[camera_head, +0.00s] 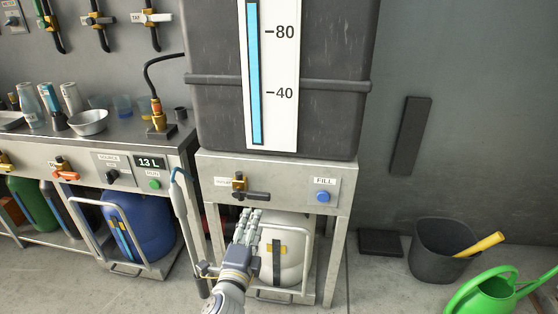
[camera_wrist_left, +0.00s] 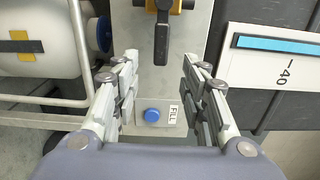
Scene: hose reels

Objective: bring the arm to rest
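My left gripper (camera_head: 250,213) is in front of the stand under the large dark tank, just below the valve (camera_head: 239,184) with the dark handle. In the left wrist view the gripper (camera_wrist_left: 159,60) is open. Its two fingers stand apart with nothing between them. The blue FILL button (camera_wrist_left: 152,115) shows beyond the gap, and the valve's dark handle (camera_wrist_left: 161,40) lies past the fingertips. In the head view the FILL button (camera_head: 322,197) is right of the gripper. Whether a finger touches the stand cannot be told. My right gripper is not in view.
A pale cylinder (camera_head: 290,262) sits in the stand behind the gripper. A black bucket (camera_head: 437,265) and green watering can (camera_head: 490,294) stand at right.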

